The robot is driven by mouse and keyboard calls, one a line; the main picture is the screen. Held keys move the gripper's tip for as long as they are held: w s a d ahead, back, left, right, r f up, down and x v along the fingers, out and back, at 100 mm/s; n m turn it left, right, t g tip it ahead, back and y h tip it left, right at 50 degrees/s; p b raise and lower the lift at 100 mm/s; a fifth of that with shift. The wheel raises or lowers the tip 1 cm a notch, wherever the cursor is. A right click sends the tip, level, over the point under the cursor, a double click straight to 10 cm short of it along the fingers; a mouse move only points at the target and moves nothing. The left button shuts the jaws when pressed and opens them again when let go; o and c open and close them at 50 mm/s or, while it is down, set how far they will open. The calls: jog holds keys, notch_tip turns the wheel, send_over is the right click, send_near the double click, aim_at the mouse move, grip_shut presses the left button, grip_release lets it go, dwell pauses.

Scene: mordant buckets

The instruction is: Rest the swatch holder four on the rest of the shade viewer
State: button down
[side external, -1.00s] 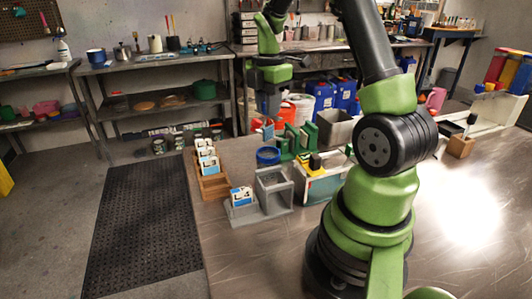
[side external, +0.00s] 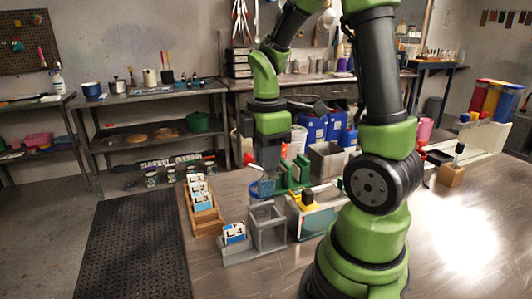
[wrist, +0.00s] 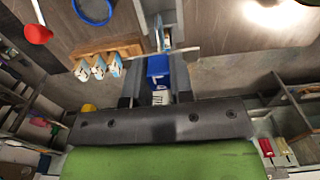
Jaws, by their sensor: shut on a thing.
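My gripper (side external: 262,172) is in the air behind the grey shade viewer (side external: 268,228) and left of the green stand. In the wrist view its two fingers (wrist: 157,88) are shut on a blue and white swatch holder (wrist: 157,68). Its number cannot be read. In the side view the held holder is small and partly hidden. The shade viewer is an open grey box with a low grey base on its left. Another blue and white holder (side external: 234,233) stands on that base.
A wooden rack (side external: 207,222) left of the viewer holds several swatch holders; it also shows in the wrist view (wrist: 124,43). A blue ring-shaped dish (side external: 264,189) lies close below my gripper. The green stand (side external: 296,176) and a white box with a yellow-topped item (side external: 318,220) are to the right.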

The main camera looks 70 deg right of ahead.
notch_tip(320, 180, down, 11)
jog(key=shift+r, duration=0.2)
dwell(1.0)
jog(key=c, duration=0.9)
grip_release()
jog(key=shift+r, duration=0.1)
notch_tip(320, 180, up, 10)
jog(key=shift+f, duration=0.15)
